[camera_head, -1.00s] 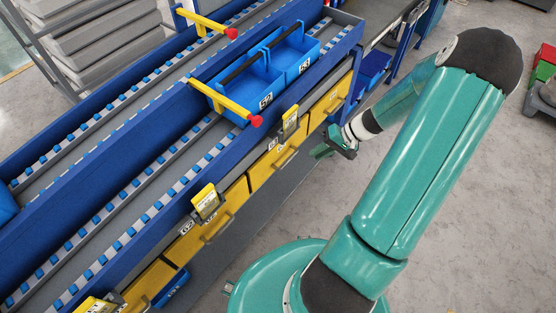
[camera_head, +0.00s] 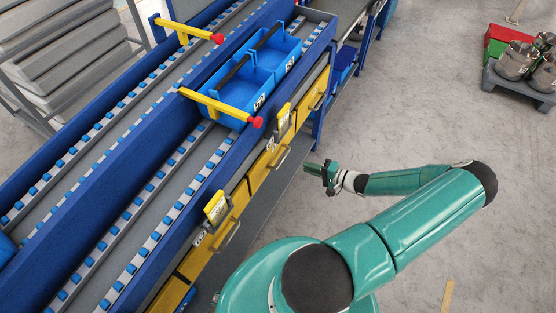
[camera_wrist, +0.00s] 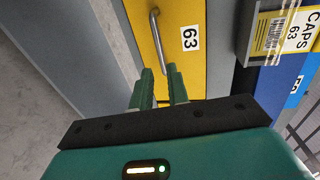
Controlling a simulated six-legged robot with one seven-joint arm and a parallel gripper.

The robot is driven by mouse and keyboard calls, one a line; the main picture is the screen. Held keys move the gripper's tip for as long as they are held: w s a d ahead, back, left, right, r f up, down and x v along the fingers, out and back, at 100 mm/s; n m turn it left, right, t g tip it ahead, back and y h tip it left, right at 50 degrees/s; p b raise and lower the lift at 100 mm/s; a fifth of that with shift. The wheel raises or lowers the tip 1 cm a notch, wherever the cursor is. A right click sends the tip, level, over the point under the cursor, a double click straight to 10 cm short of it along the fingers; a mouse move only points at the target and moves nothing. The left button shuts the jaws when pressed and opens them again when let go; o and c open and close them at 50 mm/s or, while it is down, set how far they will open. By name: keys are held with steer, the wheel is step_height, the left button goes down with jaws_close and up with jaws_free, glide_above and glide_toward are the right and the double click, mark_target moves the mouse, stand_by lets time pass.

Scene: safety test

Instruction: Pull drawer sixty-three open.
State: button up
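Drawer sixty-three is a yellow drawer front (camera_wrist: 185,20) with a white "63" label in the wrist view. Its grey bar handle (camera_wrist: 159,38) runs lengthwise just beyond my fingertips. In the head view I take it to be the yellow front (camera_head: 262,165) below the upper yellow sign; its front looks flush with its neighbours. My gripper (camera_wrist: 162,75) is open, with a gap between its two green fingers and nothing between them. The handle's near end shows close to the right fingertip; contact cannot be told. In the head view my gripper (camera_head: 322,174) is right of the drawer front, apart from it.
A yellow sign (camera_wrist: 284,32) reading "CAPS 63" is beside the drawer. Blue bins (camera_head: 235,88) sit on the blue roller rack (camera_head: 110,172) above. Another yellow drawer (camera_head: 230,222) is nearer. Floor at right is open; a grey pallet with metal pots (camera_head: 515,75) stands far right.

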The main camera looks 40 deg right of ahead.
mark_target(283, 158)
steer(key=x, duration=1.2)
steer(key=shift+w+f, duration=0.1)
steer(key=shift+w, duration=0.05)
jaws_close()
